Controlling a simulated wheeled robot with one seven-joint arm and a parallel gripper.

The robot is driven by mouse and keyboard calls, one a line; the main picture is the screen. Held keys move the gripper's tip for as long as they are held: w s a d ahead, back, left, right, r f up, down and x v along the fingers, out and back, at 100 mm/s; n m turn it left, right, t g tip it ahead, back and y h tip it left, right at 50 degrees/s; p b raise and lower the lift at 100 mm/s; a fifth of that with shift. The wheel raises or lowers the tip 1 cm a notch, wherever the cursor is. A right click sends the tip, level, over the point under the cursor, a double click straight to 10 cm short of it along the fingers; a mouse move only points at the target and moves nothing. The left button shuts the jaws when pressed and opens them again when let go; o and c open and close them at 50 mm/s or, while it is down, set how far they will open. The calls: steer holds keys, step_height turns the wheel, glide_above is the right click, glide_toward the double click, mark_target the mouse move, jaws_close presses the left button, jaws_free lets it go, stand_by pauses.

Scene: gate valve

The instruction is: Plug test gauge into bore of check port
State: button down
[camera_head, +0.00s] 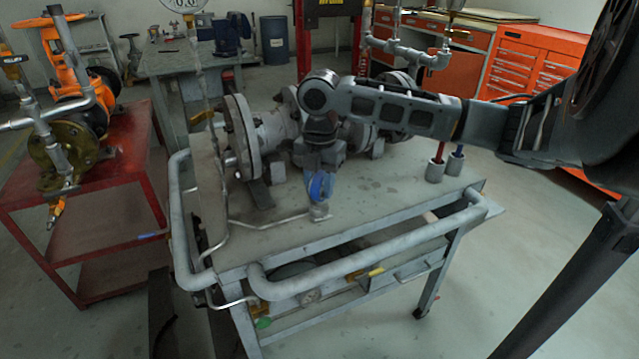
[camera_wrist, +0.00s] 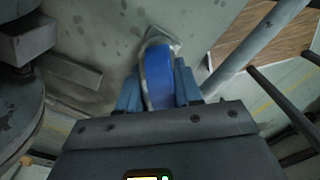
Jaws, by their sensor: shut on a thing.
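My gripper (camera_head: 318,178) points down over the grey workbench and is shut on the blue test gauge (camera_head: 321,187). In the wrist view the gauge (camera_wrist: 159,78) shows as a blue, rounded body with a pale edge, between the two blue-grey fingers of my gripper (camera_wrist: 158,92). Right below the gauge, a small grey block (camera_head: 320,212) stands on the bench top with a thin pipe running left; it looks like the check port. Part of a grey block (camera_wrist: 168,38) shows past the gauge in the wrist view. The bore is hidden, and I cannot tell whether the gauge's stem is in it.
The flanged grey valve (camera_head: 243,137) lies on the bench behind and left of my gripper. A tubular rail (camera_head: 370,245) runs along the front edge. Two small cups (camera_head: 436,171) with red and blue handles stand to the right. A red cart (camera_head: 130,200) stands left.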

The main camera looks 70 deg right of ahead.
steer(key=c, duration=0.7)
jaws_free()
steer(key=shift+o, duration=0.4)
steer(key=o, duration=0.4)
steer(key=shift+o, duration=0.2)
steer(key=shift+r, duration=0.15)
steer(key=shift+r+p, duration=3.1)
steer(key=shift+r, duration=0.8)
